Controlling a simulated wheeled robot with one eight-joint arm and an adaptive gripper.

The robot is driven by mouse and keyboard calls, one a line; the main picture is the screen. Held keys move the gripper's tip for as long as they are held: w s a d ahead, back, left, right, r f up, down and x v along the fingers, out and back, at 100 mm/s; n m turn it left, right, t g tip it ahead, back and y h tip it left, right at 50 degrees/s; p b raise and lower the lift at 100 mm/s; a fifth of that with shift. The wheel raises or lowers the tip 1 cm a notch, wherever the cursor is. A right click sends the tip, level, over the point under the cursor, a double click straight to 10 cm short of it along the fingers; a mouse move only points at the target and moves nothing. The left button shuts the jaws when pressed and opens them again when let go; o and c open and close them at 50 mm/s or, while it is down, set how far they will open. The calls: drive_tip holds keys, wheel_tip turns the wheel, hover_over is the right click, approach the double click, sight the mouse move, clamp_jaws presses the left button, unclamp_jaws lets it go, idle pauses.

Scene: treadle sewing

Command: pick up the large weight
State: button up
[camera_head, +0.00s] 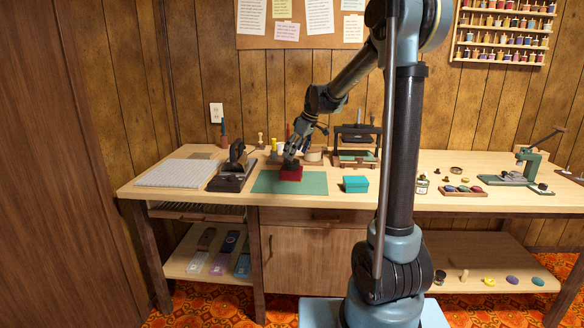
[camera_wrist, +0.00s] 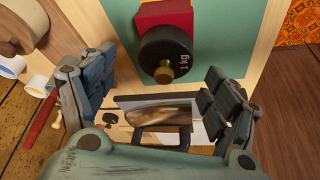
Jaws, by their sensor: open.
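The large weight (camera_wrist: 165,47) is a round black disc marked "1 kg" with a brass knob (camera_wrist: 164,74) facing the wrist camera. It rests on a red block (camera_wrist: 155,14), which also shows in the head view (camera_head: 290,174), on the green mat (camera_wrist: 215,18). My gripper (camera_wrist: 162,92) is open, its two padded fingers to the left and right of the knob in the wrist view. The fingers show no contact with the weight. In the head view my gripper (camera_head: 291,157) is just above the red block, and largely hides the weight.
A teal box (camera_head: 355,184) stands right of the mat, a black press (camera_head: 357,143) behind. A dark iron-like tool (camera_head: 236,160) and a pale grid board (camera_head: 183,173) are at left. Bottles and spools stand behind my gripper. The mat's left part is clear.

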drive_tip(key=shift+x, duration=2.35)
drive_tip(key=shift+s+a, duration=0.15)
drive_tip(key=shift+s, duration=0.1)
drive_tip(key=shift+c, duration=0.5)
clamp_jaws()
